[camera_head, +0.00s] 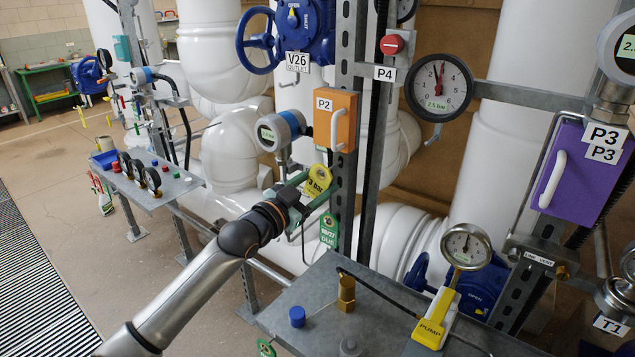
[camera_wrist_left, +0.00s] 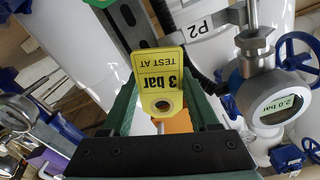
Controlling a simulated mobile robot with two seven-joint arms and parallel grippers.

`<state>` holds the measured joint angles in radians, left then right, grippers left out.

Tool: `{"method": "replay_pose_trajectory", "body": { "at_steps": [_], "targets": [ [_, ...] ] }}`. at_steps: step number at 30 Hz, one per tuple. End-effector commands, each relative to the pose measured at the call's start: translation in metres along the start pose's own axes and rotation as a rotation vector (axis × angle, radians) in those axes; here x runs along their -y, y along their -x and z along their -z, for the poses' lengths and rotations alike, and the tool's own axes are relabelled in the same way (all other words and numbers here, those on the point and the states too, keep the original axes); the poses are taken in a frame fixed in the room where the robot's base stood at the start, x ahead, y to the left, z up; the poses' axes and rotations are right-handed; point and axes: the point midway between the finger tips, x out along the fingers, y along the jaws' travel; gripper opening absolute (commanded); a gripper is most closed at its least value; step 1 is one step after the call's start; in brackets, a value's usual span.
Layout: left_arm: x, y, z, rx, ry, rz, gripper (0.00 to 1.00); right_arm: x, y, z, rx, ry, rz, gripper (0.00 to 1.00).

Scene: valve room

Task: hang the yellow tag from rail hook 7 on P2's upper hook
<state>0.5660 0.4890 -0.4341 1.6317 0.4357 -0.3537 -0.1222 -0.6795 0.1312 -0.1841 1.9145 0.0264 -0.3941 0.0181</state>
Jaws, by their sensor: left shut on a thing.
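My left gripper (camera_head: 315,185) is at the post just below the orange P2 box (camera_head: 343,122). It is shut on the yellow tag (camera_head: 319,178), which reads "3 bar". In the left wrist view the yellow tag (camera_wrist_left: 160,75) stands out between the green fingers of my left gripper (camera_wrist_left: 160,100), with its eyelet toward the palm. A green tag (camera_head: 328,230) hangs below the gripper on the same post. P2's upper hook is not clearly visible; the gripper and tag cover that area. I cannot tell whether the tag touches a hook. My right gripper is not in view.
A digital gauge (camera_head: 270,134) stands close left of the P2 box; it also shows in the left wrist view (camera_wrist_left: 283,104). A grey bench (camera_head: 350,315) with a yellow pump gauge (camera_head: 432,325) is below. A dial gauge (camera_head: 438,88) and purple P3 box (camera_head: 580,170) are right.

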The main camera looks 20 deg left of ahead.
Motion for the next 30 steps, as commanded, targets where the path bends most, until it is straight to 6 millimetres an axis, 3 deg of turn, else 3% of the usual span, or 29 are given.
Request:
{"method": "replay_pose_trajectory", "body": {
  "at_steps": [13,30],
  "targets": [
    [0.0,-0.002,0.0,0.0,-0.001,0.0,0.25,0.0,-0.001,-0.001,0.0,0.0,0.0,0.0],
    [0.0,-0.018,0.0,-0.001,-0.001,0.0,0.25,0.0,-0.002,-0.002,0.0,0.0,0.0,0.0]
  ]
}}
